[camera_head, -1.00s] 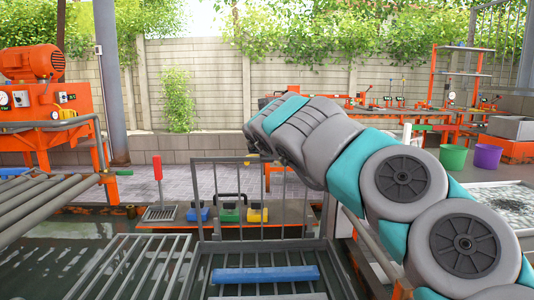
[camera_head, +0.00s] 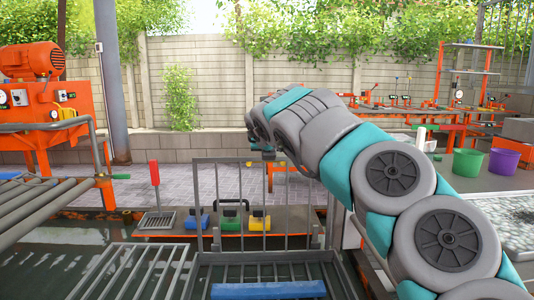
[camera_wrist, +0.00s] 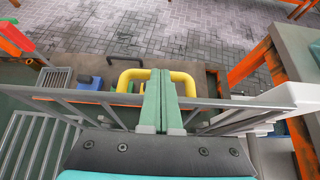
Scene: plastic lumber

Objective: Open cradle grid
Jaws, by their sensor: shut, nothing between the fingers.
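The cradle grid (camera_head: 235,210) is a grey barred panel standing upright at the far end of the cradle in the head view. Its thin top rail (camera_wrist: 80,96) crosses the wrist view. A blue bar (camera_head: 268,291) lies across the cradle's flat bars at the bottom of the head view. My gripper (camera_wrist: 162,73) is shut and empty. Its pale green fingers overlap the grid's rail in the wrist view; I cannot tell whether they touch it. In the head view my arm comes from the right and its wrist hides the fingertips.
Behind the grid, a low ledge holds a blue (camera_head: 197,222), a green (camera_head: 231,219) and a yellow tool (camera_head: 260,219). A red-handled scoop (camera_head: 155,190) stands left of them. Rollers (camera_head: 40,208) lie at left. Green (camera_head: 467,161) and purple buckets (camera_head: 503,162) stand at right.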

